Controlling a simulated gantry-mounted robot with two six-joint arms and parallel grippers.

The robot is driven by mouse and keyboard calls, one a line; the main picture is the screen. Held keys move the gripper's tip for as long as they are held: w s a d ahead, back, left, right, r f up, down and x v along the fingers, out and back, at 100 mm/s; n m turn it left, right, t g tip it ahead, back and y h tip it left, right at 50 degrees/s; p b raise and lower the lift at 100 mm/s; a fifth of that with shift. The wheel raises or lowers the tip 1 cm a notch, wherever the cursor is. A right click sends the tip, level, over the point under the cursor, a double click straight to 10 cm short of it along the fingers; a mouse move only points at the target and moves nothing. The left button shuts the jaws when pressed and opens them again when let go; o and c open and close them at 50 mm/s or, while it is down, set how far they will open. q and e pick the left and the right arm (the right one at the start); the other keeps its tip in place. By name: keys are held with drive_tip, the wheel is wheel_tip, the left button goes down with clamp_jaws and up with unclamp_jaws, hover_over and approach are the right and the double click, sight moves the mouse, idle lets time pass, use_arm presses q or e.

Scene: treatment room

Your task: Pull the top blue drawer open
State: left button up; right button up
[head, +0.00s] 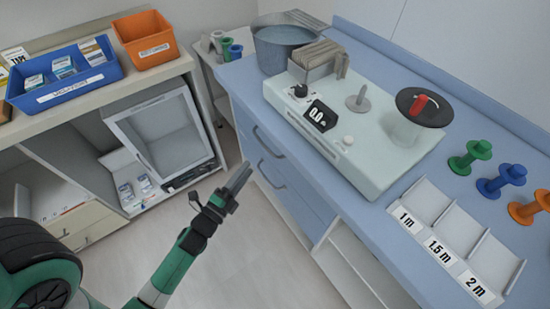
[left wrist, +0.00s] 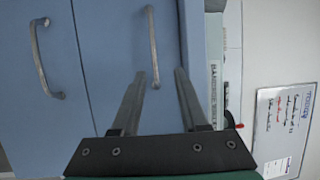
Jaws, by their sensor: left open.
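The top blue drawer (head: 290,163) is in the front of the blue counter, and it looks closed. Its grey bar handle (head: 267,143) also shows in the left wrist view (left wrist: 152,45). A lower blue drawer with a similar handle (head: 268,176) is below it; that handle is at the left in the wrist view (left wrist: 42,60). My left gripper (head: 242,176) is open and empty in front of the drawers. In the wrist view its fingers (left wrist: 160,82) point at the top handle, whose near end lies between the fingertips, closer to the left one. Contact cannot be made out. My right gripper is not in view.
The counter carries a pale machine (head: 350,130), a metal basin (head: 283,45), a labelled rack (head: 455,240) and coloured spools (head: 478,150). A shelf with a blue bin (head: 65,75) and orange bin (head: 147,38) stands at left. The floor between is clear.

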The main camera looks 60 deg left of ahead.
sight(264, 145)
use_arm(q)
drive_tip(key=x, duration=0.7)
drive_tip(key=f+x, duration=0.1)
drive_tip(key=x, duration=0.3)
drive_tip(key=shift+a+f, duration=0.1)
drive_tip(key=shift+a, duration=0.4)
drive_tip(key=shift+c, duration=0.3)
clamp_jaws()
idle(0.6)
